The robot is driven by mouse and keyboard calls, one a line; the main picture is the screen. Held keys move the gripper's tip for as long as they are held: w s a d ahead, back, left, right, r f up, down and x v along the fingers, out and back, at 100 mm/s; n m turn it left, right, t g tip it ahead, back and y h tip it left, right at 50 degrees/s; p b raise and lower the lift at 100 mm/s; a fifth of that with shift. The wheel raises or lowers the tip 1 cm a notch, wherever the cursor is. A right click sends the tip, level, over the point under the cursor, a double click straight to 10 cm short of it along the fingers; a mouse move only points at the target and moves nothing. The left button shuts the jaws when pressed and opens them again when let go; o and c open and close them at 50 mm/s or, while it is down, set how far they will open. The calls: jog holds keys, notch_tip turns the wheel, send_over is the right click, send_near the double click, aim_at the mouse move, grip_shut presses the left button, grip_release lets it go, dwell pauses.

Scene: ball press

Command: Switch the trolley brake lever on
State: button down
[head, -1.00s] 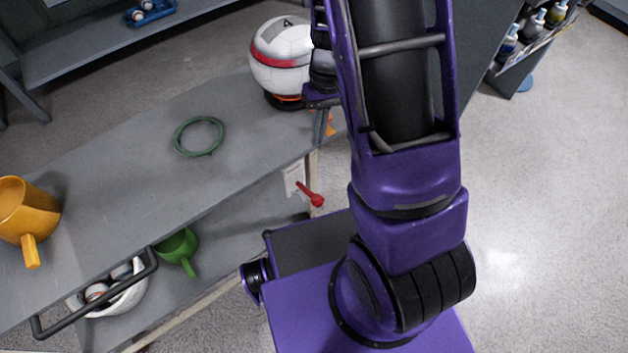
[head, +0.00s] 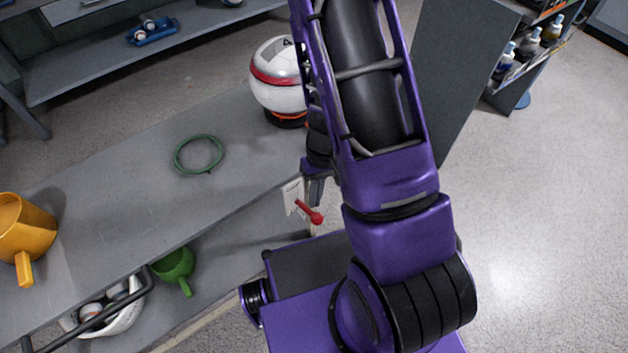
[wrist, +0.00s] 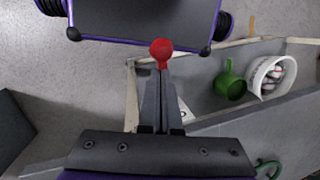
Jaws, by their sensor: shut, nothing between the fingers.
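The red brake lever (head: 310,213) sticks out from a white plate (head: 292,196) on the trolley's end, and its knob points down and to the right in the head view. In the wrist view the lever's round red knob (wrist: 161,50) shows just beyond my fingertips. My gripper (wrist: 161,72) is shut and empty. In the head view my gripper (head: 316,202) points down right beside the plate, just above the lever. I cannot tell whether the fingers touch the lever. The lever's shaft is mostly hidden behind the fingers in the wrist view.
The grey trolley (head: 120,165) carries a green ring (head: 199,154), an orange mug (head: 22,235) and a white ball (head: 275,75). Its lower shelf holds a green mug (head: 175,266) and a white bowl (head: 120,318) of balls. A bottle shelf (head: 465,60) stands at right; open floor lies below it.

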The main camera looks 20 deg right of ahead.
jog(key=shift+s+f, duration=0.25)
jog(key=shift+s, duration=0.1)
jog(key=shift+f+b, duration=0.15)
jog(key=shift+b, duration=0.15)
